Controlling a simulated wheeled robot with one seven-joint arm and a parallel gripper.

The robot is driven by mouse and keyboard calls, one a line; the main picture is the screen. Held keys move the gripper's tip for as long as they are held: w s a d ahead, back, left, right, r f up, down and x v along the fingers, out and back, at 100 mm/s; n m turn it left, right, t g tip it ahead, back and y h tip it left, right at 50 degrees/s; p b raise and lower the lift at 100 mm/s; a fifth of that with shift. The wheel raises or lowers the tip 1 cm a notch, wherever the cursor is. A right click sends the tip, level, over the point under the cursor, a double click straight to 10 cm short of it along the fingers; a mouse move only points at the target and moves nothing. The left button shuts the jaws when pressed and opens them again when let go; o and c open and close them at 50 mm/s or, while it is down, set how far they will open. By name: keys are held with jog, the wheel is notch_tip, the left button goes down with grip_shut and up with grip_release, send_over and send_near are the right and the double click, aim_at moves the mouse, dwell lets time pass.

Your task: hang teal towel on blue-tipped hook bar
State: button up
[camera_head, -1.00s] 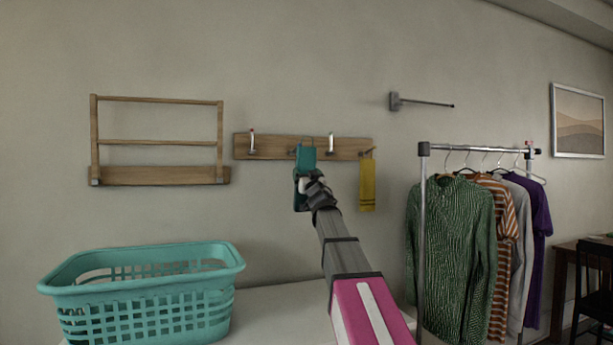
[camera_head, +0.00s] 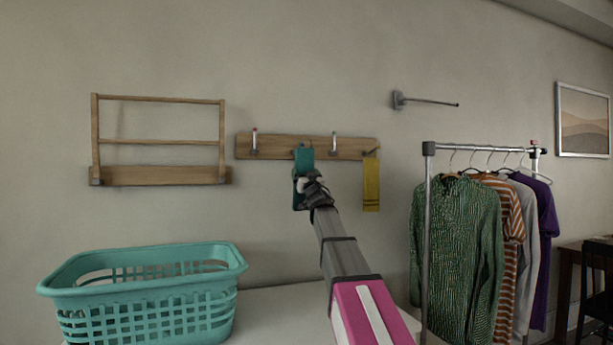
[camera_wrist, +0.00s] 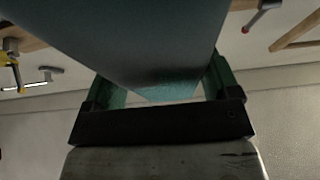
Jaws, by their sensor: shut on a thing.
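The teal towel (camera_head: 305,158) hangs from my gripper (camera_wrist: 155,92), which is shut on it. It also fills the upper middle of the wrist view (camera_wrist: 130,45). In the head view my gripper is in front of the wooden hook bar (camera_head: 275,147) on the wall, and the towel covers part of the bar's middle. A red-tipped hook (camera_head: 254,142) is left of the towel. A pale metal hook (camera_head: 334,143) is right of it. A yellow towel (camera_head: 371,185) hangs at the bar's right end. I cannot make out a blue tip. Contact between towel and bar cannot be told.
A wooden wall rack (camera_head: 160,175) is at the left. A grey wall arm (camera_head: 430,101) sticks out at upper right. A teal laundry basket (camera_head: 150,290) stands at lower left on a pale surface (camera_head: 280,310). A clothes rail (camera_head: 485,146) with several garments is at right.

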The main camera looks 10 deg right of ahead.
jog(key=w+a+f, duration=0.2)
jog(key=w, duration=0.8)
jog(key=shift+w+f, duration=0.25)
jog(key=shift+w, duration=0.1)
dwell(0.7)
jog(key=shift+f, duration=0.1)
dwell(0.4)
dwell(0.5)
